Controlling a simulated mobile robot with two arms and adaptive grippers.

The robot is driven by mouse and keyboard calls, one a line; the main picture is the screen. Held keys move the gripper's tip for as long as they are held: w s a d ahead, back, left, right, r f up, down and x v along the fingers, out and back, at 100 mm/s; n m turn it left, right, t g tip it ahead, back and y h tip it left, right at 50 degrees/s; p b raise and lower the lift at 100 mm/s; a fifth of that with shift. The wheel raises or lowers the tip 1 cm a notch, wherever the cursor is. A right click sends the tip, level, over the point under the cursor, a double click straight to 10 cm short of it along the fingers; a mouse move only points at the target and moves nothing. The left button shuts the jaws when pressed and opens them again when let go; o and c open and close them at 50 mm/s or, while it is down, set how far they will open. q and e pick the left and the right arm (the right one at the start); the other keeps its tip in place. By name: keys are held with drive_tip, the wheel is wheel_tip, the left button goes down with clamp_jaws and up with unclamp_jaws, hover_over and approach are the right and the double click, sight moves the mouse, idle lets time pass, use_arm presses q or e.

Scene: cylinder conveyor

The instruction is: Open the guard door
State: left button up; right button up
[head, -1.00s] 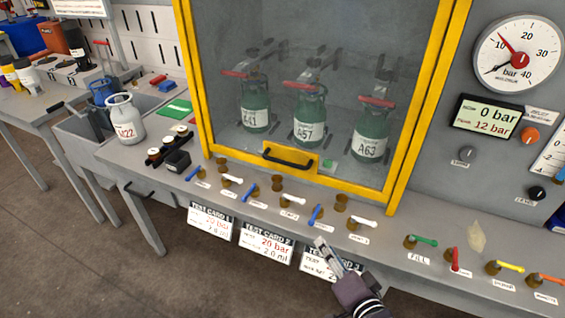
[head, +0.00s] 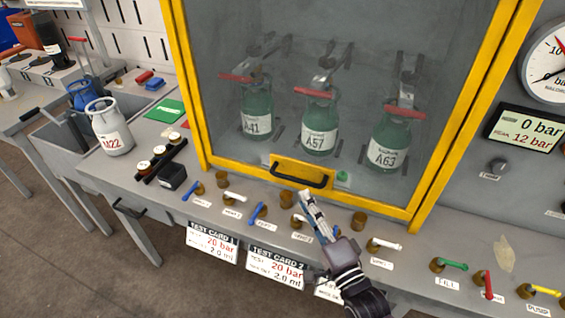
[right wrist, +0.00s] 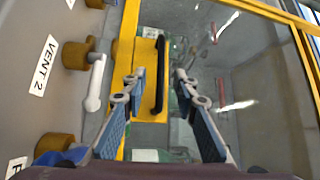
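The guard door is a clear panel in a yellow frame (head: 190,95), and it is shut. A black bar handle (head: 300,174) sits on a yellow plate at its bottom edge. The handle (right wrist: 160,75) also shows upright in the right wrist view, between and beyond the two fingers. My right gripper (head: 308,200) is just below the handle in the head view, apart from it. In the right wrist view my right gripper (right wrist: 158,90) has its blue-padded fingers spread, with nothing between them. My left gripper is not in view.
Behind the door stand green cylinders A41 (head: 257,110), A57 (head: 319,122) and A63 (head: 388,142). Several small valves, such as a white-levered one (head: 384,245), line the bench below the door.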

sight(293, 179)
drive_tip(key=shift+x, duration=1)
drive_tip(key=x, duration=0.3)
drive_tip(key=shift+r+p, duration=0.3)
drive_tip(key=shift+x, duration=1.2)
drive_tip(key=shift+w+a+f, duration=0.1)
drive_tip(key=shift+w+f, duration=0.1)
drive_tip(key=shift+w, duration=0.1)
drive_tip(key=shift+w+a, duration=0.1)
drive_tip(key=shift+c, duration=0.3)
drive_tip(key=c, duration=0.5)
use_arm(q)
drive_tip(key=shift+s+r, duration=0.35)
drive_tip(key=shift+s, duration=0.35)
use_arm(e)
clamp_jaws()
